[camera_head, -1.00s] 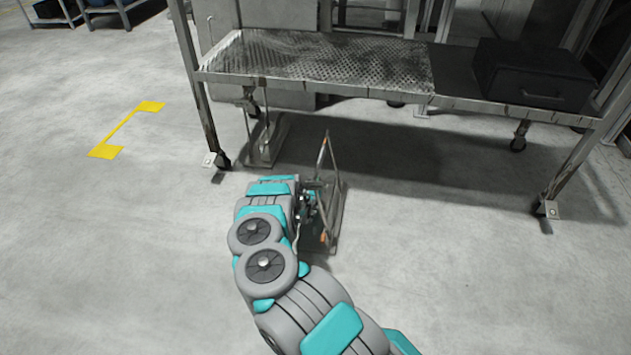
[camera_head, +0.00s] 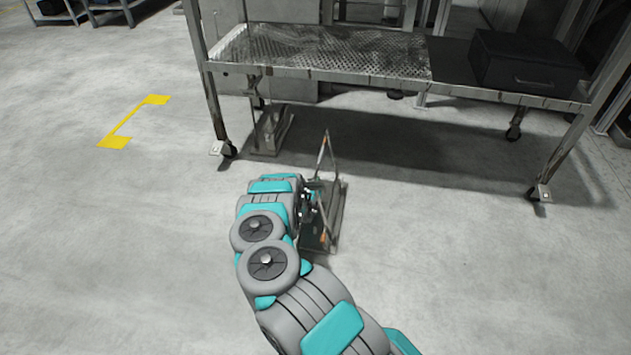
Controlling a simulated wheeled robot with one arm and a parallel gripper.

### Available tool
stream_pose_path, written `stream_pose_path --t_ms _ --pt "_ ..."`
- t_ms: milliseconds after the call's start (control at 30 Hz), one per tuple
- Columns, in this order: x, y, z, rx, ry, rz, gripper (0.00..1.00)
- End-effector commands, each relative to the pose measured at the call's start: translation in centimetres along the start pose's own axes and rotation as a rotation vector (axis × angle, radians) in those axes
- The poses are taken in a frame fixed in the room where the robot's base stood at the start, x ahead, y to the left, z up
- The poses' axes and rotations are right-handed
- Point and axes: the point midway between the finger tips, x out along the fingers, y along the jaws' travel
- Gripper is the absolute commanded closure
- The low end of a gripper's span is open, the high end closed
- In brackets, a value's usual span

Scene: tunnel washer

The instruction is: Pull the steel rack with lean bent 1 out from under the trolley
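The steel rack (camera_head: 331,217) is a small dark flat base with thin leaning bars that meet in a peak. It stands on the floor in front of the trolley, its base clear of the trolley's front legs. My gripper (camera_head: 307,202) is at the rack's left side; its fingers are mostly hidden by the arm and bars, but it appears shut on the rack, which keeps its place with the arm. The trolley (camera_head: 330,52) has a perforated metal shelf on legs with castors.
Another similar metal stand (camera_head: 272,132) is under the trolley's left end, near its front left castor (camera_head: 228,149). A black case (camera_head: 530,62) lies on the shelf's right. Yellow floor marking (camera_head: 132,122) is at left. The floor around is clear.

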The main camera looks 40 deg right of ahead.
Motion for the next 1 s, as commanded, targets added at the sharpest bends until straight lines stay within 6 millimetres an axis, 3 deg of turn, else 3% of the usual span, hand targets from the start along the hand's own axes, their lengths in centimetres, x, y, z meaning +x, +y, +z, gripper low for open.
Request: stream_pose_path --t_ms 100,433,767,1000 --pt "0.0 0.0 0.0 0.0 0.0 0.0 1.0" --pt "0.0 0.0 0.0 0.0 0.0 0.0 0.61" --pt "-0.2 0.0 0.0 0.0 0.0 0.0 0.61" --pt "-2.4 -0.1 -0.1 0.003 -0.002 -0.001 0.61"
